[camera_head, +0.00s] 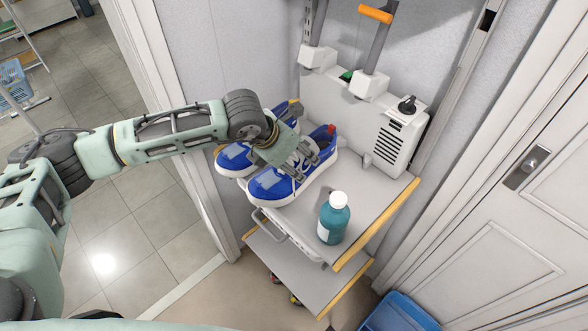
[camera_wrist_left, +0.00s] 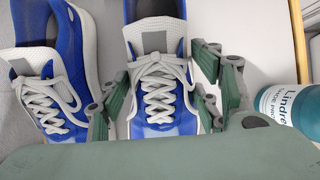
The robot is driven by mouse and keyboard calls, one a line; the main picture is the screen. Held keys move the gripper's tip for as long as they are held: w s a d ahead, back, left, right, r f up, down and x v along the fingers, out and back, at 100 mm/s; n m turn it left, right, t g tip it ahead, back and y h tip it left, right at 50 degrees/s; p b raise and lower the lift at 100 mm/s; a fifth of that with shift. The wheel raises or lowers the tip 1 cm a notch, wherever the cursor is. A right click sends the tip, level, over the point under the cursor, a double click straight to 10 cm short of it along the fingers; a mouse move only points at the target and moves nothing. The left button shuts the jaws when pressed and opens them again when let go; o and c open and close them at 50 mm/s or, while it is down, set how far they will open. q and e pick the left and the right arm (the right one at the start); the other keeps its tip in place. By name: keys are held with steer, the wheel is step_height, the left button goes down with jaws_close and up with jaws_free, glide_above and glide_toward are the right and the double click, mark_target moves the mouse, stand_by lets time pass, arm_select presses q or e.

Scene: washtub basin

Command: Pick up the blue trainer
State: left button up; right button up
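Two blue-and-white trainers with white laces stand side by side on the grey shelf top. My left gripper (camera_head: 292,158) is over the nearer trainer (camera_head: 272,187), the right-hand one (camera_wrist_left: 157,72) in the wrist view. There its fingers straddle the laced part, one finger on the left side and two on the right. They are spread about the shoe's width and look close against its sides; firm contact does not show. The other trainer (camera_head: 232,160) is to the left, partly behind the gripper, and also shows in the wrist view (camera_wrist_left: 42,75). My right gripper is out of view.
A teal bottle with a white cap (camera_head: 334,219) stands right of the trainers, near the shelf's yellow edge (camera_head: 383,222). A white appliance (camera_head: 392,139) stands behind. The door frame (camera_head: 182,95) is at left. A blue container (camera_head: 398,315) is on the floor below.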

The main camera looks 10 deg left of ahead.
arm_select(q)
steer(key=c, duration=1.3)
steer(key=shift+r, duration=0.1)
